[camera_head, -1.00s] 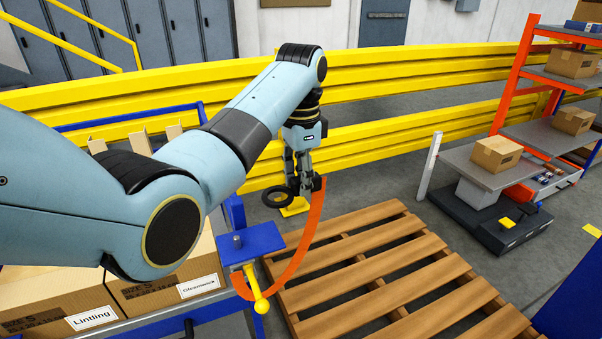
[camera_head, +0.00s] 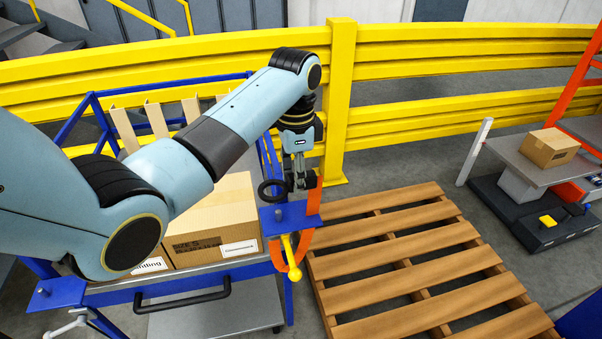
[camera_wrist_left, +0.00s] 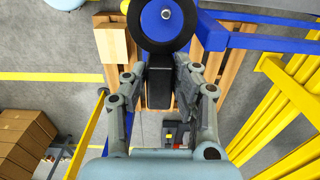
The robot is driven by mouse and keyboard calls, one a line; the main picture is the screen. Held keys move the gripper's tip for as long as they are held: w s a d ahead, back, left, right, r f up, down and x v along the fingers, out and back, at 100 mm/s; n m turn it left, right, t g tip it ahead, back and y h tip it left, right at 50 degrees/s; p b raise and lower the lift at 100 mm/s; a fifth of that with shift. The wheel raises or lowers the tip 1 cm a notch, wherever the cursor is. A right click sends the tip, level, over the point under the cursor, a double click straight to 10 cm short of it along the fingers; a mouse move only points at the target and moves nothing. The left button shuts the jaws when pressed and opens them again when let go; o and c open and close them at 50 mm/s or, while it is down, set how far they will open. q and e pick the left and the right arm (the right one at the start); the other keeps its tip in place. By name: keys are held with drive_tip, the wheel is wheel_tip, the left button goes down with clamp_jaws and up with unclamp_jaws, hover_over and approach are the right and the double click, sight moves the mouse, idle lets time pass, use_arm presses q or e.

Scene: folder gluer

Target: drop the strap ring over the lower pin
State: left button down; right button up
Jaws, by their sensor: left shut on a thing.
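The black strap ring (camera_head: 265,191) is held by its tab in my left gripper (camera_head: 303,186), which is shut on it. The orange strap (camera_head: 314,203) hangs from the gripper and loops below a blue plate (camera_head: 295,217). A small grey pin (camera_head: 279,214) stands on this plate, at the cart's near right corner. In the head view the ring appears above the plate, apart from it. In the left wrist view the pin (camera_wrist_left: 166,14) shows through the opening of the ring (camera_wrist_left: 141,36). My right gripper is out of view.
A yellow handle (camera_head: 290,262) sticks out below the plate. Cardboard boxes (camera_head: 215,222) fill the cart behind. A second blue plate with a pin (camera_head: 57,294) is at the cart's left corner. A wooden pallet (camera_head: 420,262) lies right; yellow guardrails (camera_head: 450,62) run behind.

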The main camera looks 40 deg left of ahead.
use_arm(q)
drive_tip(key=s+a+f, duration=0.1)
drive_tip(key=s+a, duration=0.6)
drive_tip(key=s, duration=0.1)
drive_tip(key=shift+s+a+f, duration=0.2)
drive_tip(key=shift+s+a, duration=0.05)
drive_tip(key=shift+s, duration=0.05)
drive_tip(key=s+a+f, duration=0.1)
drive_tip(key=s+a, duration=0.7)
drive_tip(key=s, duration=0.1)
drive_tip(key=shift+f, duration=0.25)
drive_tip(key=shift+d, duration=0.1)
drive_tip(key=s+a+f, duration=0.1)
drive_tip(key=s+a, duration=0.7)
drive_tip(key=s, duration=0.1)
drive_tip(key=shift+f, duration=0.3)
drive_tip(key=s+a+f, duration=0.1)
drive_tip(key=s+a, duration=0.6)
drive_tip(key=s, duration=0.2)
drive_tip(key=shift+a+f, duration=0.25)
drive_tip(key=shift+a, duration=0.15)
